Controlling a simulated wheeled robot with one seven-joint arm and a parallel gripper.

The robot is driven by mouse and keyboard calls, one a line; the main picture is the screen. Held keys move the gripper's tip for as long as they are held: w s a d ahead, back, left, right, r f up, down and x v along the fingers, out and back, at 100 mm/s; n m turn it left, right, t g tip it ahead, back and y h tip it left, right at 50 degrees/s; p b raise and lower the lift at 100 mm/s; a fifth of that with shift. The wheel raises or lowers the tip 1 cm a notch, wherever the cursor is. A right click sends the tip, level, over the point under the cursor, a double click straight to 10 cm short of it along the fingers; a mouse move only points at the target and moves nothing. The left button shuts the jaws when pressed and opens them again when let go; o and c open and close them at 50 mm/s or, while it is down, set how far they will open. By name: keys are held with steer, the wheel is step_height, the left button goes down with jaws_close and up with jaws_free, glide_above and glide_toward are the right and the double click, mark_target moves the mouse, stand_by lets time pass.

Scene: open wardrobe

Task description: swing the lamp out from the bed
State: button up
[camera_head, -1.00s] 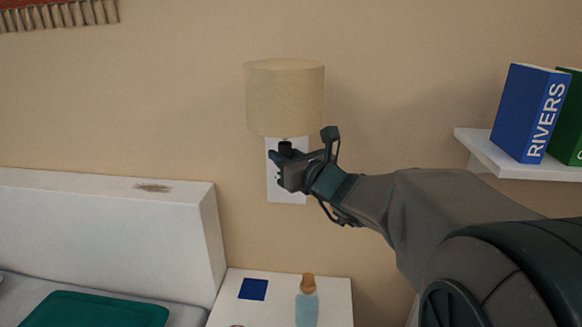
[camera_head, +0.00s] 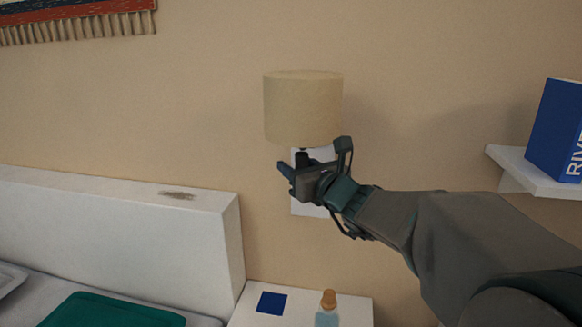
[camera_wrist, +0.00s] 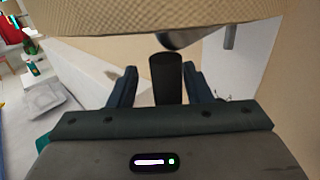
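The wall lamp has a beige drum shade (camera_head: 303,108) in front of the white wall plate (camera_head: 300,207), above the nightstand and right of the bed's headboard. My gripper (camera_head: 287,172) is just under the shade in the head view. In the wrist view, the lamp's black cylindrical part (camera_wrist: 167,78) stands between my two fingers. The fingers are apart, with a gap on the left side of the cylinder; contact on the right side is unclear. The shade fills the top of the wrist view. My gripper hides part of the wall plate and the lamp's mount.
The bed's white headboard (camera_head: 110,215) is at left, with a teal item (camera_head: 110,312) on the bed. The nightstand (camera_head: 250,307) below holds a blue square (camera_head: 272,302) and a corked bottle (camera_head: 328,312). A shelf (camera_head: 520,175) with a blue book (camera_head: 558,130) is at right.

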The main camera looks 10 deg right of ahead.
steer(key=shift+d, duration=0.25)
steer(key=shift+s+d, duration=0.2)
steer(key=shift+s, duration=0.3)
steer(key=p+v, duration=0.2)
steer(key=v, duration=1)
steer(key=shift+s, duration=0.4)
steer(key=shift+f, duration=0.1)
